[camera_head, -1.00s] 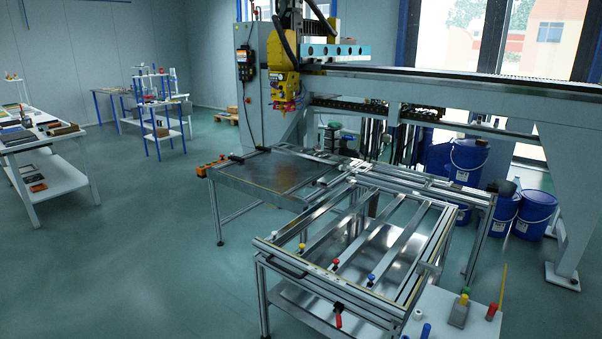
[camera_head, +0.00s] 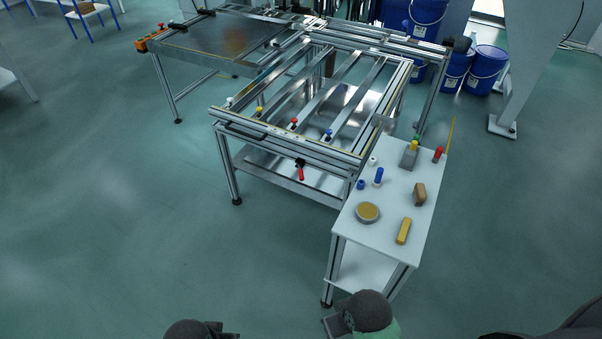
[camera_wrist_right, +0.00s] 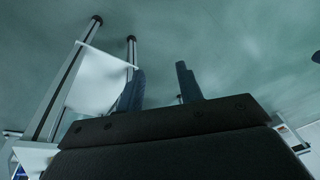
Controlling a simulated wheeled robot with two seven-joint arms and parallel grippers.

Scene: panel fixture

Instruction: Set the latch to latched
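The latch (camera_head: 301,170) has a red handle on a black mount, on the front rail of the aluminium frame fixture (camera_head: 262,140). Its handle hangs downward, slightly tilted. It is small here, so I cannot tell its catch position. My left gripper (camera_head: 222,331) is at the bottom edge of the head view, far from the latch, mostly cut off; its fingers cannot be made out. My right gripper (camera_head: 334,326) is also at the bottom edge, in front of the white side table. In the right wrist view its two fingers (camera_wrist_right: 158,88) stand apart with nothing between them.
The white side table (camera_head: 386,238) stands right of the latch, bearing a yellow block (camera_head: 403,231), a round tin (camera_head: 367,212), a brown block (camera_head: 419,194) and several small coloured parts. A black handle (camera_head: 246,131) is on the frame's front. Open floor lies in front and left.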

